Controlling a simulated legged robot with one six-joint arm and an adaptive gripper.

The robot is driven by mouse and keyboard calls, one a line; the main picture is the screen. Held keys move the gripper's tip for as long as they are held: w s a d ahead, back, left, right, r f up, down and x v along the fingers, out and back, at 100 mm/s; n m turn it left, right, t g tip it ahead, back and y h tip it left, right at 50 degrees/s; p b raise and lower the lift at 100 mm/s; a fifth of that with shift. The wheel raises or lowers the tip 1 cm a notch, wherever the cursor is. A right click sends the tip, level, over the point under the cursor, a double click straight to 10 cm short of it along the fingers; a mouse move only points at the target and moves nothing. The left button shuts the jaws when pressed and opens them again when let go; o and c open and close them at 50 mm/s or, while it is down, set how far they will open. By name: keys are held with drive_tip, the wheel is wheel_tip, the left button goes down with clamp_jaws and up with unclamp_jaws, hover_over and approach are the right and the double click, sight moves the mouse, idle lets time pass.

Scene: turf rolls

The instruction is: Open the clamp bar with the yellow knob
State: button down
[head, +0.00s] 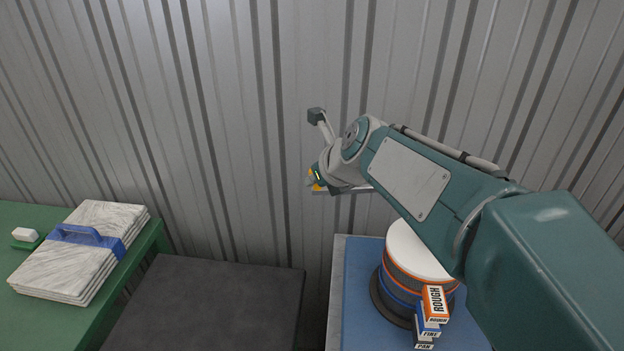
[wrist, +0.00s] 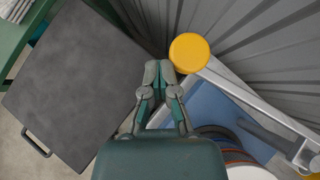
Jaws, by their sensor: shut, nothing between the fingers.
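The round yellow knob (wrist: 189,53) shows in the wrist view at the end of a pale metal clamp bar (wrist: 250,98). The bar runs down and right to a bracket (wrist: 302,152) with an orange part. In the head view only a bit of the yellow knob (head: 313,182) shows by my gripper, and most of the bar is hidden behind my arm. My gripper (wrist: 160,70) is shut and empty, with its fingertips just left of and below the knob in the wrist view. I cannot tell whether they touch it.
A sieve stack (head: 396,283) with a white lid and ROUGH, FINE and PAN labels stands on a blue-topped stand (head: 357,300). A dark flat slab (head: 215,305) lies left of it. A green table (head: 125,270) holds pale sheets (head: 65,270) with a blue handle. A corrugated wall (head: 200,110) stands behind.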

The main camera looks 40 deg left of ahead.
drive_tip(key=v, duration=1.1)
drive_tip(key=shift+d+r, duration=0.25)
drive_tip(key=shift+d, duration=0.05)
drive_tip(key=d+f+n+t+h, duration=0.15)
drive_tip(key=d+n, duration=0.35)
drive_tip(key=d, duration=0.6)
drive_tip(key=d+f+n+t+h, duration=0.15)
drive_tip(key=d+n, duration=0.35)
drive_tip(key=d, duration=0.7)
drive_tip(key=s+d+f+n+h, duration=0.2)
drive_tip(key=s+d+f+n, duration=0.3)
drive_tip(key=d, duration=0.4)
drive_tip(key=s+d+f+n+h, duration=0.3)
drive_tip(key=s+d+f+n, duration=0.1)
drive_tip(key=d, duration=0.6)
drive_tip(key=shift+s+f+n+h, duration=0.35)
drive_tip(key=shift+f+n, duration=0.35)
drive_tip(key=shift+n, duration=0.4)
